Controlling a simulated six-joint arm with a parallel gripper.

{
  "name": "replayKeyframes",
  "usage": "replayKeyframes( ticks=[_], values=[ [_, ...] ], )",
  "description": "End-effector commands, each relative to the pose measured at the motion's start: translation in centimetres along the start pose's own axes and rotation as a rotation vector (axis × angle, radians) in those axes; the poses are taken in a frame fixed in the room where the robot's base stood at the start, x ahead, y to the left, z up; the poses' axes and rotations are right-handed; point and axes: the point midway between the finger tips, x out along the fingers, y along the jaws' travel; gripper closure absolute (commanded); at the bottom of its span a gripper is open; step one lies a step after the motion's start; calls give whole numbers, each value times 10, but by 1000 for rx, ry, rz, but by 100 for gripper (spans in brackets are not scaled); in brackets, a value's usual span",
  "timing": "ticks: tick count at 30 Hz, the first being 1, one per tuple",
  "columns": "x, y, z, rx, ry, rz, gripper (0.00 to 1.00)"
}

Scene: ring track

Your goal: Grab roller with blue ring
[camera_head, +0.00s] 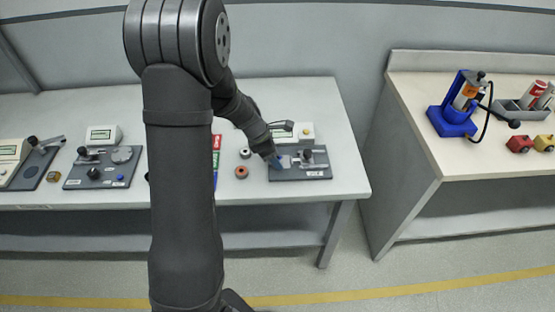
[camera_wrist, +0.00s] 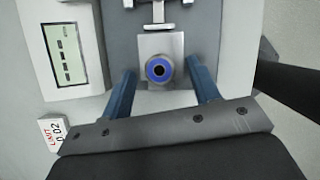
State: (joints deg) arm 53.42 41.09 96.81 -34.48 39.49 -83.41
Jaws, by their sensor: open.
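The roller with the blue ring (camera_wrist: 160,68) shows end-on in the wrist view, with a dark centre. It sits at a light metal block (camera_wrist: 148,44) on a grey fixture plate. My gripper (camera_wrist: 161,66) is open, with one blue finger to the left of the roller and one to the right. Gaps show on both sides, so the fingers appear apart from it. In the head view my gripper (camera_head: 278,163) is over the left part of the rightmost fixture (camera_head: 315,173). The roller is hard to make out there.
A red-brown roller (camera_head: 241,172) and a pale roller with a dark centre (camera_head: 245,153) stand left of the fixture. A display unit (camera_head: 302,132) is behind it. Other fixtures (camera_head: 103,168) are on the table's left. A second bench (camera_head: 480,145) holds a blue device (camera_head: 455,112).

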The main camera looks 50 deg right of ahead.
Motion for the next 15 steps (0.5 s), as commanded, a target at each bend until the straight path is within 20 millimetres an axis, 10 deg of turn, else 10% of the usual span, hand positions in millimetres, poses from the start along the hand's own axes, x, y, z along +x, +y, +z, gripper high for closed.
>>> replayKeyframes(
  ticks=[6,15],
  values=[
    [2,0,0,1,0,1,44],
    [2,0,0,1,0,1,98]
  ],
)
